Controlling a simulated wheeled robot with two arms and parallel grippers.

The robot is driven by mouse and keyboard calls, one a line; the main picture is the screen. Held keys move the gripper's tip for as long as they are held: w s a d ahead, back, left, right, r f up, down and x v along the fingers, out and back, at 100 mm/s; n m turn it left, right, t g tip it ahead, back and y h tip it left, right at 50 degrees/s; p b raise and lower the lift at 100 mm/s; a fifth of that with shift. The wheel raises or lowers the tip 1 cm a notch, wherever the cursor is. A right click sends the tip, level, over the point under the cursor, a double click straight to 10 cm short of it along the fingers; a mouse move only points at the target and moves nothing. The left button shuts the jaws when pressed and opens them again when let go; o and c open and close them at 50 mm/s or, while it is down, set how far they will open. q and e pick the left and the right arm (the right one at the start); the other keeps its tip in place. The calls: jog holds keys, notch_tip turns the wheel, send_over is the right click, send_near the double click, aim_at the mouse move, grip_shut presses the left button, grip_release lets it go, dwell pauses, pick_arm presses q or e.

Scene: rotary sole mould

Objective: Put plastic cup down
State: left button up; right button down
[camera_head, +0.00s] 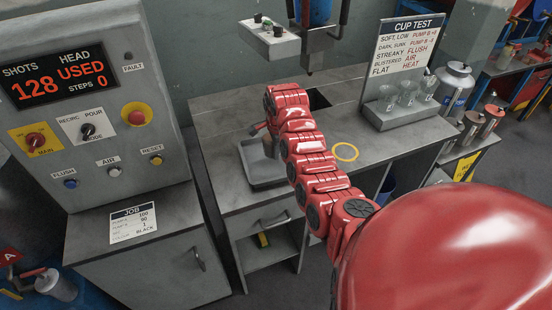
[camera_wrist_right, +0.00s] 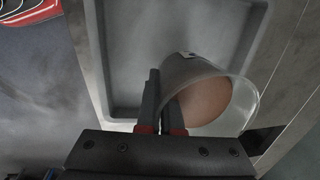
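The plastic cup (camera_wrist_right: 203,92) is translucent, with a small white label and a brownish filling or surface inside. It shows in the right wrist view, tilted in the picture, over the grey tray (camera_wrist_right: 120,60). My right gripper (camera_wrist_right: 163,100) has its fingers close together at the cup's wall, one on each side of it, so it is shut on the cup. In the head view my right gripper (camera_head: 262,132) is above the tray (camera_head: 268,182) on the bench; the cup is not clear there. Whether the cup touches the tray I cannot tell. My left gripper is out of view.
A yellow ring (camera_head: 346,152) marks the bench top (camera_head: 225,150) right of my right arm. A cup test board (camera_head: 402,55) with several clear cups (camera_head: 408,96) stands behind it. A control cabinet (camera_head: 95,120) stands at left. A white nozzle block (camera_head: 268,38) hangs above the bench.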

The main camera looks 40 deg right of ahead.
aim_at(276, 165)
notch_tip(276, 165, down, 2)
jog(key=shift+f+p, duration=0.2)
jog(key=shift+p, duration=0.75)
jog(key=shift+f, duration=0.45)
jog(key=shift+f, duration=0.1)
jog(key=c, duration=1.1)
grip_release()
